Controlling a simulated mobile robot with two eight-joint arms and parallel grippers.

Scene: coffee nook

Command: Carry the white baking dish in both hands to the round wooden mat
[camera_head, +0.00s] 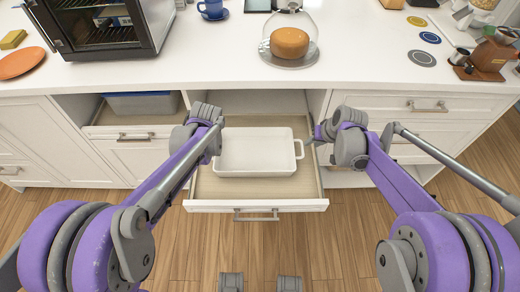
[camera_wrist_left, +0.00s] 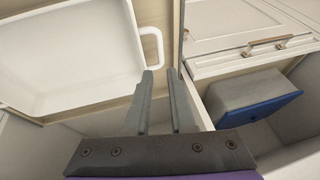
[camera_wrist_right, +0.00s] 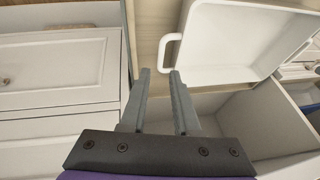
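The white baking dish (camera_head: 256,155) sits empty in the open drawer (camera_head: 310,190), a handle at each short end. My left gripper is at the dish's left end; in the left wrist view its open fingers (camera_wrist_left: 161,74) point toward the dish's handle (camera_wrist_left: 153,45), which lies just past the tips. My right gripper (camera_head: 318,133) is at the right end; its open fingers (camera_wrist_right: 159,74) point toward the other handle (camera_wrist_right: 167,52). Nothing shows between either pair of fingers. An orange-brown round mat (camera_head: 20,62), likely the wooden one, lies bare on the counter at far left.
On the white counter (camera_head: 200,62) stand a dark oven (camera_head: 100,25), a blue cup (camera_head: 212,8) and a glass-domed cake (camera_head: 289,43). A blue-lidded bin (camera_wrist_left: 250,100) sits left of the drawer. The counter's front middle is clear.

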